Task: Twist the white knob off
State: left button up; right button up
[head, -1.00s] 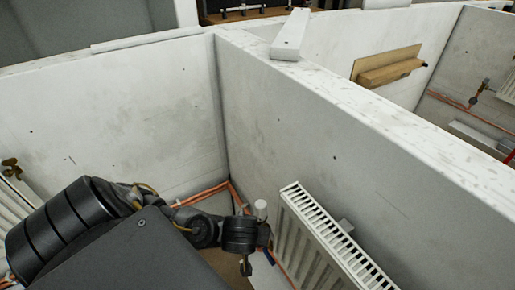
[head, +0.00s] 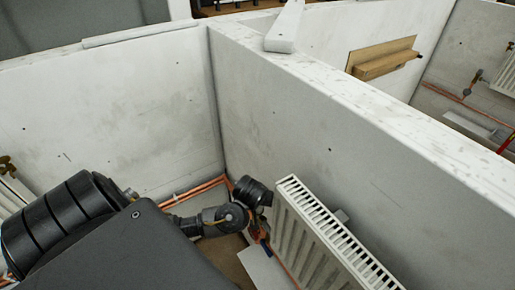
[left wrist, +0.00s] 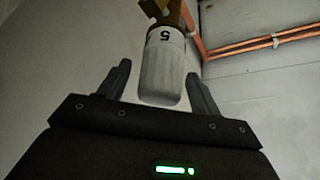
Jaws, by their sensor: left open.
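The white knob (left wrist: 164,72) is a pale cylinder marked with a black 5, on a brass valve body (left wrist: 166,12). In the left wrist view it hangs at an angle with its free end towards me. My left gripper (left wrist: 158,68) is open, with one finger on each side of the knob. A gap shows on each side, and the gripper is not closed on it. In the head view my left arm's dark wrist is by the radiator's (head: 325,240) near-corner end and hides the knob. My right gripper is not in view.
Copper pipes (head: 190,193) run low along the wall into the corner, and also show in the left wrist view (left wrist: 245,45). A partition wall (head: 310,120) stands behind the radiator. A wooden shelf (head: 385,65) is on a farther wall.

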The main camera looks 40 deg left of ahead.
pick_arm(q)
jog(key=shift+f, duration=0.1)
jog(key=shift+c, duration=0.4)
jog(key=c, duration=1)
jog(key=shift+f, duration=0.15)
